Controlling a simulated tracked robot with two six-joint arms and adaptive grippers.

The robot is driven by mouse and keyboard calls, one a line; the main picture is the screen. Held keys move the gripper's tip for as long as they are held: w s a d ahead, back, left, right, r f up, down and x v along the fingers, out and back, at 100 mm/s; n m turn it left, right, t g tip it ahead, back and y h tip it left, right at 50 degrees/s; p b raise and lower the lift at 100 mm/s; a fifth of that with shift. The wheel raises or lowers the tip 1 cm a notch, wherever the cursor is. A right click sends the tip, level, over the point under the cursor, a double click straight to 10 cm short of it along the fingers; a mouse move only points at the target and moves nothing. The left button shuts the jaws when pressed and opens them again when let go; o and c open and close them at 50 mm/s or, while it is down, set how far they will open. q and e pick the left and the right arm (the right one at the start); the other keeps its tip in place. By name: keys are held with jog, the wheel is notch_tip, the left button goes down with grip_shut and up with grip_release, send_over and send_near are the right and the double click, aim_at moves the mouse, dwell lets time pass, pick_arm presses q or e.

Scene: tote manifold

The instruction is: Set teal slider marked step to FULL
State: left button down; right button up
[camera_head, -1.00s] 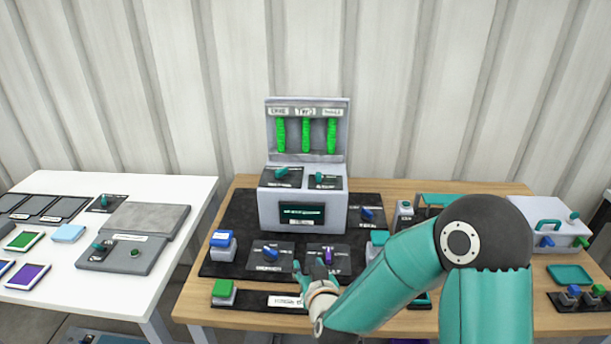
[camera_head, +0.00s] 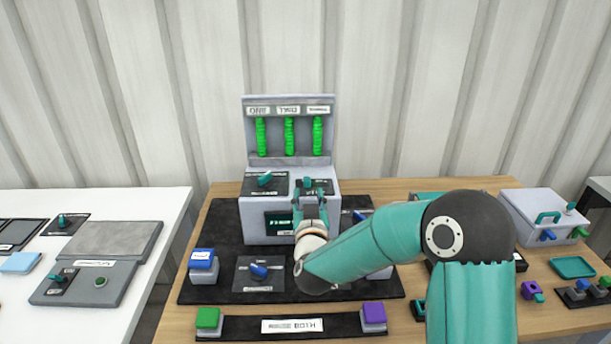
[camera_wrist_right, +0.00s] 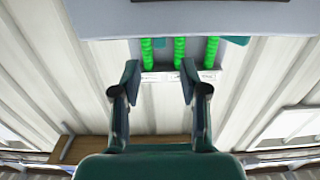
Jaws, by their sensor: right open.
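A grey console (camera_head: 290,205) stands on the black mat, with three green bars on its upright back. Two small dark panels on its sloped top carry teal controls, a left one (camera_head: 265,179) and a right one (camera_head: 307,181). Their labels are too small to read, so I cannot tell which is marked step. My right gripper (camera_head: 311,194) is open at the console's front, just below the right teal control in the picture, and partly covers that panel. In the right wrist view its fingers (camera_wrist_right: 160,75) are apart with nothing between them. My left gripper is not in view.
A blue-topped block (camera_head: 202,259), a blue knob (camera_head: 259,270), a green block (camera_head: 208,318) and a purple block (camera_head: 373,315) stand in front of the console. A grey box (camera_head: 544,217) is at right. A white table (camera_head: 110,310) with panels is at left.

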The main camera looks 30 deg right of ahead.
aim_at(307, 181)
jog(key=p+x, duration=0.1)
jog(key=x, duration=0.7)
jog(key=shift+w+d+p, duration=0.1)
jog(key=shift+w+p, duration=0.15)
jog(key=shift+p, duration=0.15)
grip_shut()
